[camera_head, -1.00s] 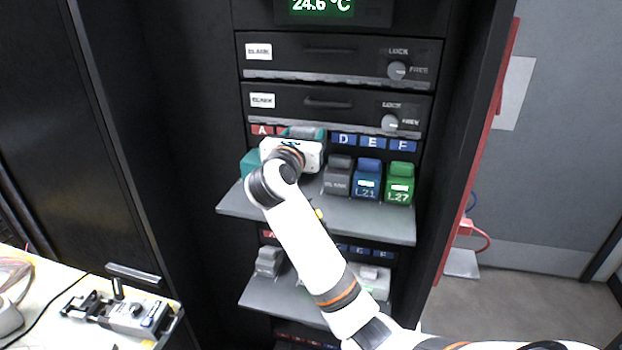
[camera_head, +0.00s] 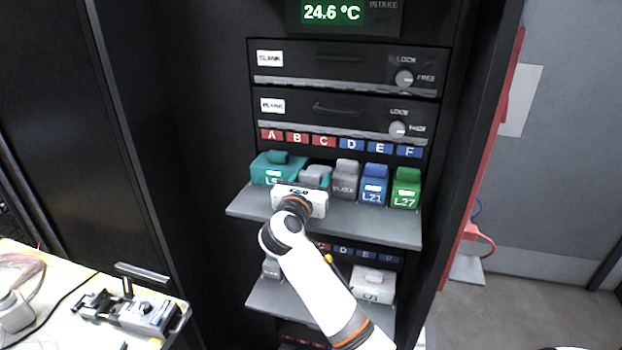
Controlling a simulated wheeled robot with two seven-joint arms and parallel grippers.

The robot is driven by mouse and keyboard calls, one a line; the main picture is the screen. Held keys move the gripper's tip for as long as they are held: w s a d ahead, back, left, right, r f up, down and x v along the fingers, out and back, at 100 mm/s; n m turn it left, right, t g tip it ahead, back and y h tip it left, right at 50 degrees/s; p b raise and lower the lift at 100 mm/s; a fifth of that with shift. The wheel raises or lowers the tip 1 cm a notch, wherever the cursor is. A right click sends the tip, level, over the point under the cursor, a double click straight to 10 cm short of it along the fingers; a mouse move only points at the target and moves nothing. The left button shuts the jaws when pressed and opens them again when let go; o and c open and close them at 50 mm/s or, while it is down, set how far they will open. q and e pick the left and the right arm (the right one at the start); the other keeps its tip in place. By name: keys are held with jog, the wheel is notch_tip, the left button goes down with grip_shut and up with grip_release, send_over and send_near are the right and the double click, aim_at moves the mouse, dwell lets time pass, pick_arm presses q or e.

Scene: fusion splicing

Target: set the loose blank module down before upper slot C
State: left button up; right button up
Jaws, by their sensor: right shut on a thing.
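My right gripper (camera_head: 313,187) is at the front of the upper shelf, below the red C label (camera_head: 323,141), with its fingers mostly hidden behind its white body. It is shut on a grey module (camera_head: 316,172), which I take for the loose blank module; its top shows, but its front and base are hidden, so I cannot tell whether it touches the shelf. To its left is a teal module (camera_head: 270,168) below A and B. To its right is a grey module marked BLANK (camera_head: 345,182) below D. My left gripper is not in view.
A blue module (camera_head: 373,186) and a green module (camera_head: 406,189) stand below E and F. The upper shelf (camera_head: 385,226) has a bare front strip. Two drawers lie above. The lower shelf (camera_head: 290,302) holds a white module (camera_head: 372,283). A bench with a device (camera_head: 130,308) is at lower left.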

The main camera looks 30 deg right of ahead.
jog(key=o, duration=0.8)
jog(key=shift+o, duration=1.2)
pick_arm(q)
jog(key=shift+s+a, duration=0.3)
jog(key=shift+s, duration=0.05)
pick_arm(e)
jog(key=shift+a, duration=0.1)
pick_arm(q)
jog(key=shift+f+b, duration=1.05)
pick_arm(e)
jog(key=v, duration=1.2)
jog(key=shift+r, duration=0.1)
